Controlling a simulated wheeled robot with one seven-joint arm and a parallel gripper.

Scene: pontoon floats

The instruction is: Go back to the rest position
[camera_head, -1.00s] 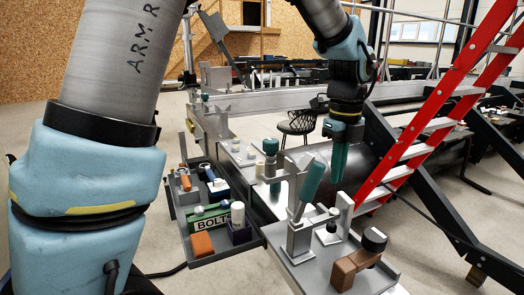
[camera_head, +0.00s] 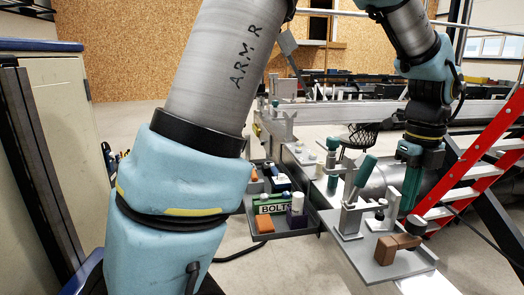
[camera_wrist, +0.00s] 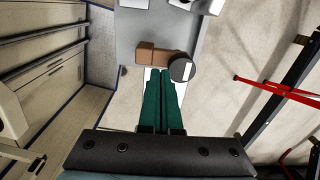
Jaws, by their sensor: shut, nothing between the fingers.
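My gripper (camera_head: 406,208) hangs at the right in the head view, pointing down, beside the grey metal fixture plate (camera_head: 375,266). Its green fingers lie together with nothing between them; in the wrist view the shut fingers (camera_wrist: 161,75) show at the centre. A brown block (camera_head: 388,250) with a dark round knob sits on the plate. In the wrist view the brown block (camera_wrist: 152,54) appears just beyond the fingertips; I cannot tell the height gap. A green-handled clamp (camera_head: 360,178) stands on the plate, left of my gripper.
A dark tray (camera_head: 285,235) holds an orange block, a purple holder and a box marked BOLTS. A red ladder (camera_head: 470,175) stands close to the right of my gripper. A cream cabinet (camera_head: 62,125) is at the left. Open floor (camera_head: 135,108) lies between cabinet and tray.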

